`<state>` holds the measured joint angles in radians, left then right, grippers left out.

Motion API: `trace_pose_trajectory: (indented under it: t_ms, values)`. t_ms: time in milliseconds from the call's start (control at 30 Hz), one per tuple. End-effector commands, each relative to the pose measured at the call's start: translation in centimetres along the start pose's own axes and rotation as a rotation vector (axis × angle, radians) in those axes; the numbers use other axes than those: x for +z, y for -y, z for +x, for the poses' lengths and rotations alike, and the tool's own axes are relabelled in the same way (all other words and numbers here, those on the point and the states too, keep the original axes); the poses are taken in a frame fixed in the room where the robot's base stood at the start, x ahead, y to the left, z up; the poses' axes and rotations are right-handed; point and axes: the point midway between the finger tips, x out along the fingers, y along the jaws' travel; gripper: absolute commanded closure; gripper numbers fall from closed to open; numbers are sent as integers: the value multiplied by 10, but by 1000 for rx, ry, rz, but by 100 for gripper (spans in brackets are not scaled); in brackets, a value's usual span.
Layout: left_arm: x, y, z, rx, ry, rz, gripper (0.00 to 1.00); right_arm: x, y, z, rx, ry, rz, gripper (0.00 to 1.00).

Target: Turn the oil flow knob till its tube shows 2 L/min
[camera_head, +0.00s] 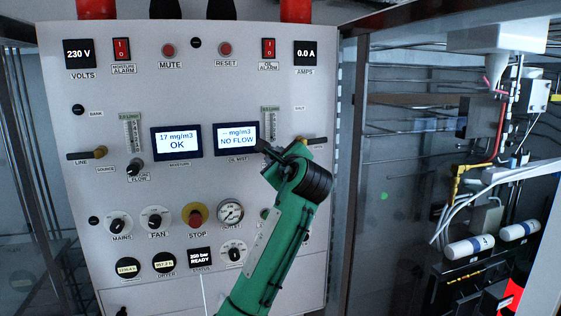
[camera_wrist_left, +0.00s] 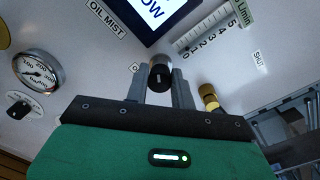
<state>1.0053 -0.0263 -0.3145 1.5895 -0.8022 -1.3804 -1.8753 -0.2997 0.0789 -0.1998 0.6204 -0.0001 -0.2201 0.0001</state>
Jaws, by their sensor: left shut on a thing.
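The oil flow knob (camera_wrist_left: 160,74) is a small black round knob with a pale mark, seen in the left wrist view between my left gripper's two grey fingers (camera_wrist_left: 160,88). The fingers are shut on it. In the head view my green left arm covers the knob, and the gripper (camera_head: 268,150) is at the panel below the oil tube. The oil flow tube (camera_head: 270,122) has a scale, which in the left wrist view (camera_wrist_left: 214,30) is marked 0 to 5 L/min. I see no clear float level in it. The oil mist display (camera_head: 237,138) reads "-- mg/m3 NO FLOW".
A brass-ended shut-off valve (camera_wrist_left: 208,97) is close to the right of the fingers. A pressure gauge (camera_head: 230,212) is below. At left are the moisture tube (camera_head: 132,133), its knob (camera_head: 135,167) and a display (camera_head: 177,142) reading 17 mg/m3 OK. The red stop button (camera_head: 196,214) is lower.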

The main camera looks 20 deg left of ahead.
Motion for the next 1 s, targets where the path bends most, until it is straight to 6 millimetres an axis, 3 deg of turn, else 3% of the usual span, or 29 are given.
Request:
trace_pose_trajectory:
  t_ms: [600,1000]
  values:
    - [1,0,-1,-3,-21,-542,98,3,1,33,-1,0,0,64]
    - [3,2,-2,-5,-28,-710,98,4,0,41,0,1,0,64]
